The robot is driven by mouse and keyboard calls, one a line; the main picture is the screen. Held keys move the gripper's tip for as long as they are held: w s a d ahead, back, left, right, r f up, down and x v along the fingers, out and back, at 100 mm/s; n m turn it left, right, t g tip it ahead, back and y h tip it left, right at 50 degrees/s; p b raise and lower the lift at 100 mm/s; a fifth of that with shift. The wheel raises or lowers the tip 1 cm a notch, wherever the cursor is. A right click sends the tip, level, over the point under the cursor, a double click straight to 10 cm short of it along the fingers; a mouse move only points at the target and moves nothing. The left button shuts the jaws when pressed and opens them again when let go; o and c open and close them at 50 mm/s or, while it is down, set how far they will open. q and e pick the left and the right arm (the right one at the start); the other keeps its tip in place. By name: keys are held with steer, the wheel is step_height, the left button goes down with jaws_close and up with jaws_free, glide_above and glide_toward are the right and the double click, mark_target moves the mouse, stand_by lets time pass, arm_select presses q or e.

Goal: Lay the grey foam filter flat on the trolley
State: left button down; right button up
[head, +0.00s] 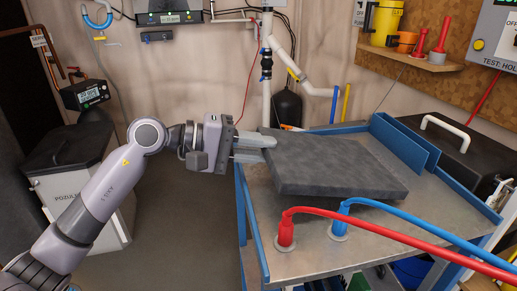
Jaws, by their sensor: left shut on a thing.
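The grey foam filter (335,168) is a flat, dark grey slab over the left part of the trolley (375,235). My left gripper (262,150) comes in from the left and is shut on the filter's left end. The filter looks close to level with the trolley's metal top. I cannot tell whether its underside touches the top or hangs a little above it. My right gripper is not in view.
A red hose (285,232) and a blue hose (341,218) rise from the trolley top in front of the filter. A blue raised rack (404,145) stands behind it. A black case with a white handle (445,135) lies at the right. Bare metal shows at the front.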

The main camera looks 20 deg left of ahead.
arm_select(q)
steer(key=shift+f, duration=0.15)
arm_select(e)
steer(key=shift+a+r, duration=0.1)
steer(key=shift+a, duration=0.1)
arm_select(q)
steer(key=c, duration=0.9)
jaws_free()
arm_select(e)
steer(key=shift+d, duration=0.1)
arm_select(q)
steer(key=shift+a, duration=0.1)
steer(key=v, duration=0.7)
steer(key=shift+b, duration=0.35)
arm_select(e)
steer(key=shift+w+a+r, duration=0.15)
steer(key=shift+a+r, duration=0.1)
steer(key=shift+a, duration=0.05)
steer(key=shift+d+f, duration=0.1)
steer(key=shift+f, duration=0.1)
